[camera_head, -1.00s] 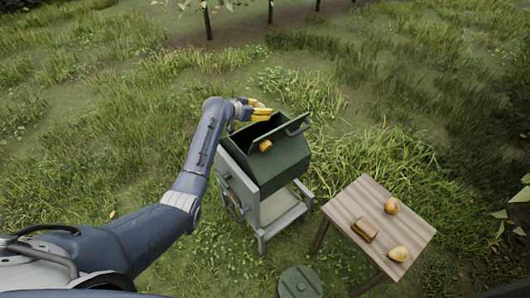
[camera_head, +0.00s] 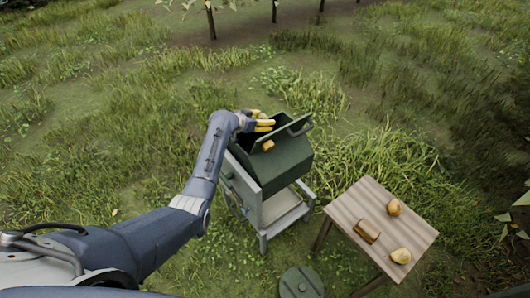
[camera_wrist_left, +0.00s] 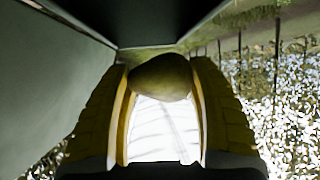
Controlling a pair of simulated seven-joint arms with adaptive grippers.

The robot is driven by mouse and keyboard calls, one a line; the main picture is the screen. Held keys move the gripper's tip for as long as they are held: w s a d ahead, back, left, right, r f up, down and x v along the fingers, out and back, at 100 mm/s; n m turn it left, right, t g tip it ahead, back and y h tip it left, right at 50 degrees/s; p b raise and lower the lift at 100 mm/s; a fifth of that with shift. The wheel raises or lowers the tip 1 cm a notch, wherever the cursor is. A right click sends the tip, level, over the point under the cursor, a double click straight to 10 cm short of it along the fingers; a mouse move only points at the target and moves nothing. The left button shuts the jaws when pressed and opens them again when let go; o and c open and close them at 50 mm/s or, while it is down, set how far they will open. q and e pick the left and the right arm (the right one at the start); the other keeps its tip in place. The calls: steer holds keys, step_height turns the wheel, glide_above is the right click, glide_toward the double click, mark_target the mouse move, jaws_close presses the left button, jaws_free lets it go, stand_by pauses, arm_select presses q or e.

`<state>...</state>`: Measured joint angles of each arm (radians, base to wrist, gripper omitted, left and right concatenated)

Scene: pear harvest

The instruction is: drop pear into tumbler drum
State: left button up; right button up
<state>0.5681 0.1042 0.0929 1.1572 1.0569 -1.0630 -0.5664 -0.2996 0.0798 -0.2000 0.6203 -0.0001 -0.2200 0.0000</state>
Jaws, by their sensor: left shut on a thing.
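The tumbler drum (camera_head: 283,165) is a dark green box on a grey wheeled stand, with its top opening facing up and a handle on its raised right edge. My left gripper (camera_head: 264,125), with yellow fingers, is at the drum's opening on its upper left side. It is shut on a pear (camera_wrist_left: 161,77), which shows between the two fingertips in the left wrist view, with the dark drum opening beyond it. In the head view the held pear is mostly hidden by the fingers. My right gripper is not in view.
A wooden table (camera_head: 349,208) at the right holds a pear (camera_head: 394,207), a yellower pear (camera_head: 400,256) and a brown block (camera_head: 367,230). An orange-brown piece (camera_head: 268,145) shows on the drum's front. A round green lid (camera_head: 301,282) lies on the grass.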

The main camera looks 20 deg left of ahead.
arm_select(q)
steer(key=o, duration=1.3)
steer(key=shift+s, duration=0.15)
steer(key=v, duration=1.1)
steer(key=shift+s+a+r, duration=0.25)
